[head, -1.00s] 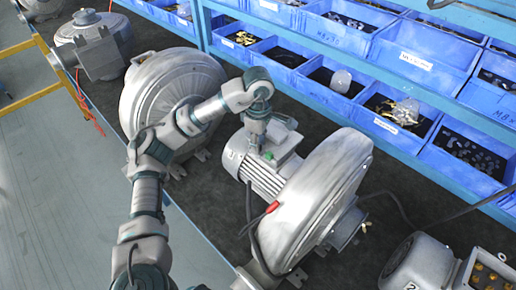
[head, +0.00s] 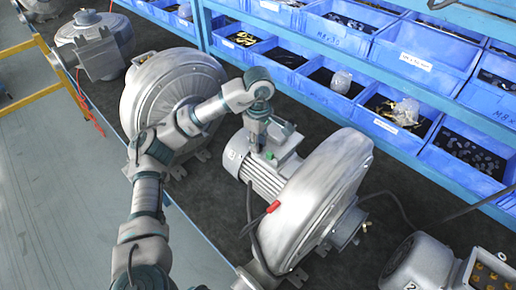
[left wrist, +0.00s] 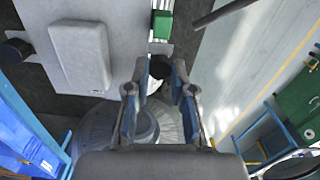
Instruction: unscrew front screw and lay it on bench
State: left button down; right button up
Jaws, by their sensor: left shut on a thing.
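The blower in front of me has a round grey casing (head: 325,185) and a ribbed motor (head: 262,178). My left gripper (head: 257,150) points down at the terminal box (head: 283,143) on top of the motor. In the left wrist view its two fingers (left wrist: 162,75) are shut around a small dark round piece (left wrist: 160,67), probably the front screw, at the edge of a flat grey surface (left wrist: 120,60). A green piece (left wrist: 162,24) shows just beyond it. The screw's thread and seat are hidden. My right gripper is not in view.
A second blower (head: 170,90) stands behind my left arm. Blue bins (head: 340,35) of small parts fill the rack along the back. Another motor unit (head: 420,265) is at lower right. A cable (head: 250,215) with a red part hangs by the motor.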

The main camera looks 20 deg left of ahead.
pick_arm(q)
jog(key=n, duration=0.3)
jog(key=shift+n, duration=0.4)
jog(key=n, duration=0.5)
jog(key=shift+r, duration=0.1)
jog(key=n, duration=0.5)
jog(key=shift+n, duration=0.4)
jog(key=n, duration=0.4)
jog(key=shift+p, duration=0.3)
jog(key=shift+w+r+p, duration=0.1)
jog(key=shift+r+p, duration=0.2)
jog(key=shift+r, duration=0.15)
jog(key=shift+w+d, duration=0.1)
jog(key=shift+w, duration=0.05)
jog(key=shift+r, duration=0.2)
